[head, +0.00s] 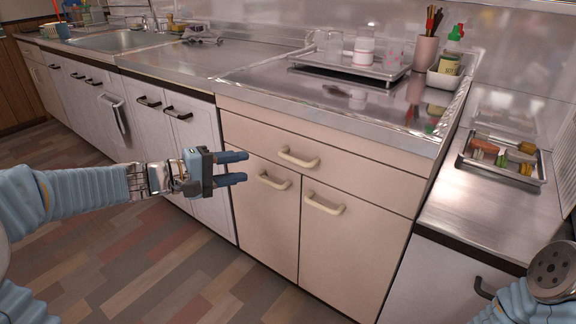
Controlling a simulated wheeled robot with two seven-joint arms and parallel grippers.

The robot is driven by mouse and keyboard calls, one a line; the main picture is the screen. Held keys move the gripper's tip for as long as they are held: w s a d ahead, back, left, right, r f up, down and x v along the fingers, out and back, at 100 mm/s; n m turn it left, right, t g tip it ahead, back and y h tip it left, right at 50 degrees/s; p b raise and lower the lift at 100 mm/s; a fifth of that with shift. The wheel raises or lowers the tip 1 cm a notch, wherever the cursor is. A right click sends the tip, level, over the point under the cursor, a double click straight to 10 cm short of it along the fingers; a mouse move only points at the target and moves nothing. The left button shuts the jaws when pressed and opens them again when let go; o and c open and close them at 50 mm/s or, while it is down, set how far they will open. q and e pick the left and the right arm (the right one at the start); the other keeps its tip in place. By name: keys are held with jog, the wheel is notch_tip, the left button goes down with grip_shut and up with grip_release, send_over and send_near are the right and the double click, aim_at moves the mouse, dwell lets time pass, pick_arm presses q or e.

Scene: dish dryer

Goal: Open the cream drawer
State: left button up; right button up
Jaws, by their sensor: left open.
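The cream drawer (350,170) is the wide front at the top of the cream cabinet and sits flush and shut. Its pale handle (298,158) is a curved bar near the middle of the front. My left gripper (246,168) is open and empty, its two dark blue fingers pointing right toward the cabinet. It is left of the drawer handle and apart from it, and it overlaps the left cream door in the picture. My right arm shows only at the lower right; its gripper fingers are not visible.
Two cream doors with handles (273,181) (324,204) are below the drawer. White cabinets with dark handles stand left. The wood floor is clear.

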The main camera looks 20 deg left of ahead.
aim_at(291, 161)
pick_arm(q)
jog(key=x, duration=1.3)
jog(key=shift+w+d+f, duration=0.1)
jog(key=shift+w+f, duration=0.05)
jog(key=shift+f, duration=0.05)
jog(key=shift+c, duration=0.4)
grip_shut()
